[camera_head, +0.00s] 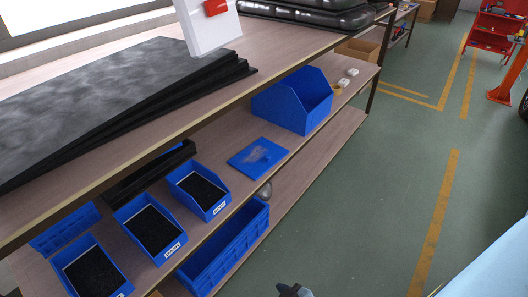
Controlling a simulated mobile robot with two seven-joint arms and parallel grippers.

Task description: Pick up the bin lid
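The bin lid is most likely the flat blue square plate (258,157) with a small raised part on top. It lies flat on the middle shelf, between the small blue bins on the left and a larger blue bin (293,100) on the right. Nothing touches it from above. A small dark piece (294,290), probably part of one of my arms, shows at the bottom edge, well below and apart from the lid. I cannot tell which arm it belongs to. No gripper fingers can be made out.
Several blue bins with black contents, such as this one (152,228), stand left of the lid. The top shelf (300,42) overhangs the middle one. A blue crate (225,250) sits on the lower shelf. Green floor (370,210) is clear in front.

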